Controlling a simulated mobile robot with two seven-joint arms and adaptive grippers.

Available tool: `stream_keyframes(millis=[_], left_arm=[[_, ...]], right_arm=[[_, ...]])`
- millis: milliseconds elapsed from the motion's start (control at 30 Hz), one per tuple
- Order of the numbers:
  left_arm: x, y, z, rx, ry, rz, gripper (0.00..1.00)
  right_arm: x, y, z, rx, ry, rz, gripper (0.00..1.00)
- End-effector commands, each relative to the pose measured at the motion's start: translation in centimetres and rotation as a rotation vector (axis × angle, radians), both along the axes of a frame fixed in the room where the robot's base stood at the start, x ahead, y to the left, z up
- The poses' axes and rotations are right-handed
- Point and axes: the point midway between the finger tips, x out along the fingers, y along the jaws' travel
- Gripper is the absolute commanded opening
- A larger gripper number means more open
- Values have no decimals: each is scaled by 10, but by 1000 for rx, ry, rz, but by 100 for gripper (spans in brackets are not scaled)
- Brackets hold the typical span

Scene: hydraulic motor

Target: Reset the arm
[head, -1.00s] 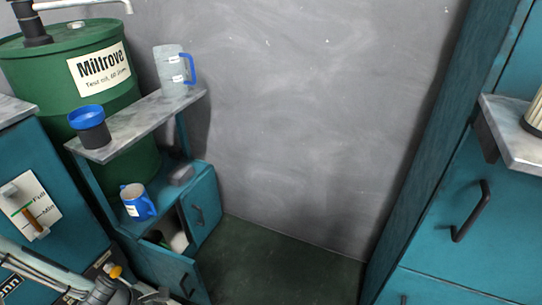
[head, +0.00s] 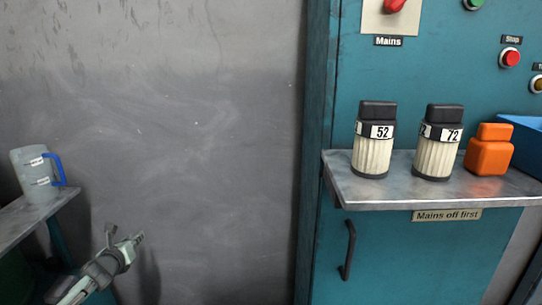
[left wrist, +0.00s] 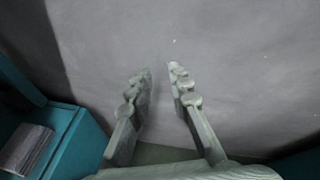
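My left gripper (head: 122,240) is at the lower left of the head view, in front of the grey wall and to the right of the jug shelf. In the left wrist view its two fingers (left wrist: 160,78) stand apart with nothing between them, facing the bare wall. My right gripper is in neither view.
A grey jug with a blue handle (head: 33,173) stands on a shelf (head: 38,215) at left. At right, a metal shelf (head: 400,192) on a teal cabinet holds two filters (head: 373,150) (head: 437,152), an orange container (head: 489,155) and a blue bin (head: 525,140). Wall between is clear.

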Motion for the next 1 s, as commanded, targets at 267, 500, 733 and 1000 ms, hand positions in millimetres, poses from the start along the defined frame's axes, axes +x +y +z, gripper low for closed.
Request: stream_keyframes(millis=[267,500,733,1000], left_arm=[[13,15,-36,-311,-10,233,19],[-14,34,-76,-608,74,504,19],[-63,49,-120,-940,121,929,19],[-154,56,-159,-1264,-14,1665,19]], right_arm=[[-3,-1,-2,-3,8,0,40],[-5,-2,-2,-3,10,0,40],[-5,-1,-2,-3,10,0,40],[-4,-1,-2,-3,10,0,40]])
